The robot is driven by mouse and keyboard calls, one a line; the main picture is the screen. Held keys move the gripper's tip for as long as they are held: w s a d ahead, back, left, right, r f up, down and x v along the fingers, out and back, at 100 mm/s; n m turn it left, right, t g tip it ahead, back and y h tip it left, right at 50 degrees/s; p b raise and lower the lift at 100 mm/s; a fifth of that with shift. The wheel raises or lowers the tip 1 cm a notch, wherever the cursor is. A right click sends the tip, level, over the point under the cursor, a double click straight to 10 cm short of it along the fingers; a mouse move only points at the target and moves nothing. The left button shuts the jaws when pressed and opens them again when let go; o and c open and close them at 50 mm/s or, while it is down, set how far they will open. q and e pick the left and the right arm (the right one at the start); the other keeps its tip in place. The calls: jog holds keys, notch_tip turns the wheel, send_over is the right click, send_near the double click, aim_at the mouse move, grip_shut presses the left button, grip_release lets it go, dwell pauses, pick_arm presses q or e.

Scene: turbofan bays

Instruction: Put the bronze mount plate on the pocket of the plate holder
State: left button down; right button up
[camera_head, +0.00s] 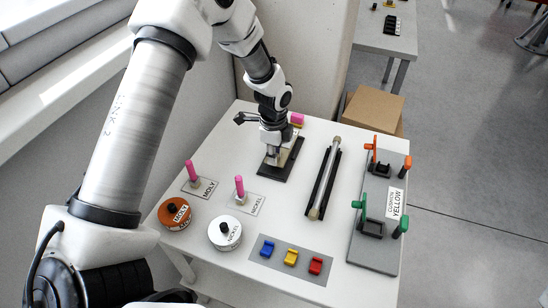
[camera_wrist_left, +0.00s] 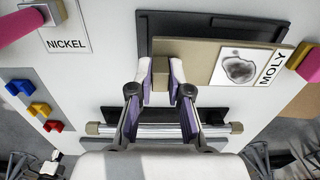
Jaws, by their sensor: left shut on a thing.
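The bronze mount plate (camera_wrist_left: 185,48) is tan and flat. It has a small raised block (camera_wrist_left: 160,72) between my left gripper's fingers. My left gripper (camera_wrist_left: 161,76) is shut on that block, its purple pads on either side. The plate is over the dark plate holder (camera_wrist_left: 215,22), slightly turned against it; the pocket is mostly hidden, and I cannot tell whether they touch. In the head view my left gripper (camera_head: 272,156) points down at the dark holder (camera_head: 276,174), near the table's back. My right gripper is not in view.
A dark cradle holding a metal rod (camera_head: 326,178) lies right of the holder. A grey board (camera_head: 372,255) with orange and green posts stands farther right. Pink pegs (camera_head: 240,187), round weights (camera_head: 175,213) and coloured blocks (camera_head: 291,257) occupy the left and front.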

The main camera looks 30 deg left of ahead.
pick_arm(q)
notch_tip(320, 180, down, 2)
jog(key=shift+s+f+p, duration=0.1)
jog(key=shift+f+p, duration=0.1)
jog(key=shift+p, duration=0.2)
jog(key=shift+f, duration=0.25)
jog(key=shift+f, duration=0.1)
jog(key=c, duration=1.1)
grip_release()
notch_tip(320, 180, up, 12)
jog(key=shift+s+r+b, duration=0.15)
jog(key=shift+b, duration=1.1)
